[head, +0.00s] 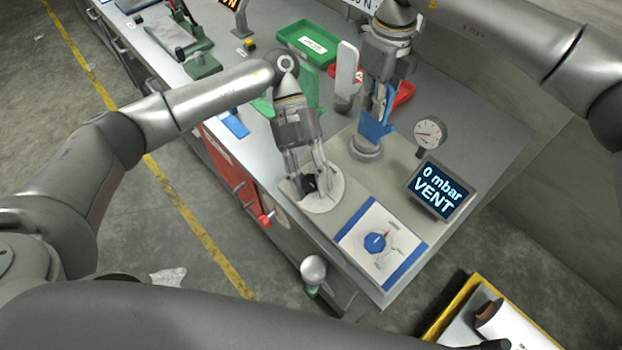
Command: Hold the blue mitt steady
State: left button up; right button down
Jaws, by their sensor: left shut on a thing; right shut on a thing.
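The blue mitt (373,131) stands upright above a round grey base (365,150) on the bench unit. My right gripper (379,108) comes down from above and is shut on the mitt, hiding part of its upper end. My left gripper (308,172) points down at a pale round plate (326,202) nearer the bench's front edge. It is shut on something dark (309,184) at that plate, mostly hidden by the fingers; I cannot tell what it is.
A gauge (430,133) and a screen (440,190) reading "0 mbar VENT" stand right of the mitt. A dial panel (381,243) lies in front.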

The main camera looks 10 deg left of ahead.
pick_arm(q)
jog(key=shift+s, duration=0.1)
jog(key=o, duration=1)
jog(key=v, duration=1.2)
jog(key=shift+d, duration=0.1)
pick_arm(e)
jog(key=c, duration=1.5)
grip_release()
jog(key=shift+o, duration=0.2)
jog(key=shift+r, duration=0.1)
